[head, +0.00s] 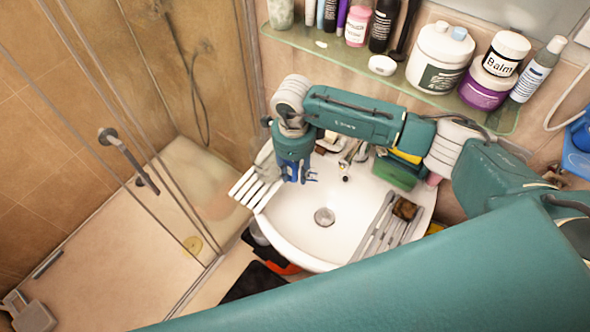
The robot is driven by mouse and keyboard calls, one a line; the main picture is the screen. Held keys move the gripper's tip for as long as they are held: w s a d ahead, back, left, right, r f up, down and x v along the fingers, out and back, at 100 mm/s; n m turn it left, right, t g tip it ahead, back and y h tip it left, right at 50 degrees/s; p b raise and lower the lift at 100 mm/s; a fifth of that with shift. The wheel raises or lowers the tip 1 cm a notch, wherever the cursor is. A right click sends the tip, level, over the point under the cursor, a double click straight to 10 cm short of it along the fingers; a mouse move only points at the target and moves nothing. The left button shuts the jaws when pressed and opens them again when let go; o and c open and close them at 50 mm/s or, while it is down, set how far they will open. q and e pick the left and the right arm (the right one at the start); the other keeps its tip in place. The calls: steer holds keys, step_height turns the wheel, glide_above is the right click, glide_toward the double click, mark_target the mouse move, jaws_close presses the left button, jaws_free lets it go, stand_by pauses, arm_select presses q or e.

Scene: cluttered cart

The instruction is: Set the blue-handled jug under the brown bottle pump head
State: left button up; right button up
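My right arm comes in from the right, and my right gripper (298,176) points down over the left back part of the white sink. Blue shows at its fingers, but I cannot tell whether this is a held thing or part of the gripper, nor whether the fingers are open or shut. I cannot make out the blue-handled jug or the brown bottle with a pump head for certain. My arm hides part of the back of the sink. My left gripper is not in view.
The white sink (303,212) has a metal tap (350,155) at its back. White slats (255,188) lie on its left rim, and a brown-headed brush (405,210) lies on the right. A glass shelf (330,47) above holds several bottles and jars. A glass shower screen stands left.

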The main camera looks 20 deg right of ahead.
step_height(320, 180, up, 11)
steer(key=b, duration=0.3)
steer(key=shift+a+f+b, duration=0.1)
steer(key=shift+f+b, duration=0.05)
steer(key=shift+b, duration=0.25)
steer(key=shift+r, duration=0.75)
